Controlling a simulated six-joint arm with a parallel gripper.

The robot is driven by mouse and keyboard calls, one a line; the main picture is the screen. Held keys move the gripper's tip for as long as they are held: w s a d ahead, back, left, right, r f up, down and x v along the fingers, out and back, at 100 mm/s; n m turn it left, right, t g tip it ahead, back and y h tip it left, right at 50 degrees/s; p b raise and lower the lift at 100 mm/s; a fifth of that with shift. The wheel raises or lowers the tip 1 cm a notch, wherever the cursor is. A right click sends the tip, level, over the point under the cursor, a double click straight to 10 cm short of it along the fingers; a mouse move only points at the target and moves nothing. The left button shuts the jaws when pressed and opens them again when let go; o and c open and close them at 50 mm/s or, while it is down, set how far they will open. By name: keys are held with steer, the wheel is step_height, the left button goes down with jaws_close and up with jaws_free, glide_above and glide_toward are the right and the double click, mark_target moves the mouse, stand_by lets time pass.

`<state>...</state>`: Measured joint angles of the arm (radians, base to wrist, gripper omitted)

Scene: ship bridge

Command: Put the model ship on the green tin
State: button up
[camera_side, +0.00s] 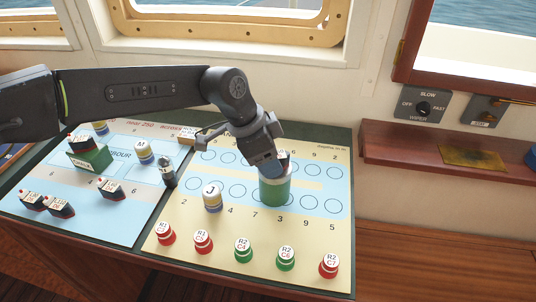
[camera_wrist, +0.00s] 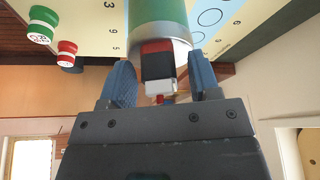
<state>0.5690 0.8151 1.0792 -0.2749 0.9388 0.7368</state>
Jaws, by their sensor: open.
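The green tin (camera_side: 273,192) stands on the right-hand board, and its green side also shows at the top of the wrist view (camera_wrist: 158,14). The model ship (camera_wrist: 157,68), dark with a red band, a white cabin and a red funnel, appears to rest upright on the tin's top. In the side view only a small part of the ship (camera_side: 285,161) shows beside my gripper (camera_side: 272,168). In the wrist view my gripper (camera_wrist: 162,85) is open, with one blue finger on each side of the ship and visible gaps between. The ship's contact with the tin is partly hidden.
A white cylinder marked J (camera_side: 212,197) stands left of the tin. Red and green capped pieces, including a green one (camera_side: 285,258), line the front edge. Several other ships (camera_side: 110,189) and a green box (camera_side: 90,156) are on the left board.

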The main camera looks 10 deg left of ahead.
steer(key=shift+r, duration=0.15)
steer(key=v, duration=1.2)
steer(key=shift+a+r, duration=0.1)
steer(key=shift+r, duration=0.05)
steer(key=s+a+r+n+t+y, duration=0.1)
steer(key=s+a+r+n, duration=0.25)
steer(key=a, duration=0.55)
steer(key=s+a+r+n+t+y, duration=0.1)
steer(key=s+a+r+n, duration=0.3)
steer(key=a, duration=0.6)
steer(key=s+a+f+n, duration=0.2)
steer(key=s+a+f, duration=0.1)
steer(key=s, duration=0.3)
steer(key=s+a+f+n+t+y, duration=0.1)
steer(key=s+a+f+n, duration=0.1)
steer(key=s+a, duration=0.3)
steer(key=s+a+f+n+y, duration=0.1)
steer(key=s+a+f+n, duration=0.1)
steer(key=s+a+f, duration=0.2)
steer(key=s, duration=0.3)
steer(key=shift+a+f+t, duration=0.2)
steer(key=shift+f+t, duration=0.15)
steer(key=shift+t, duration=0.05)
steer(key=shift+s, duration=0.1)
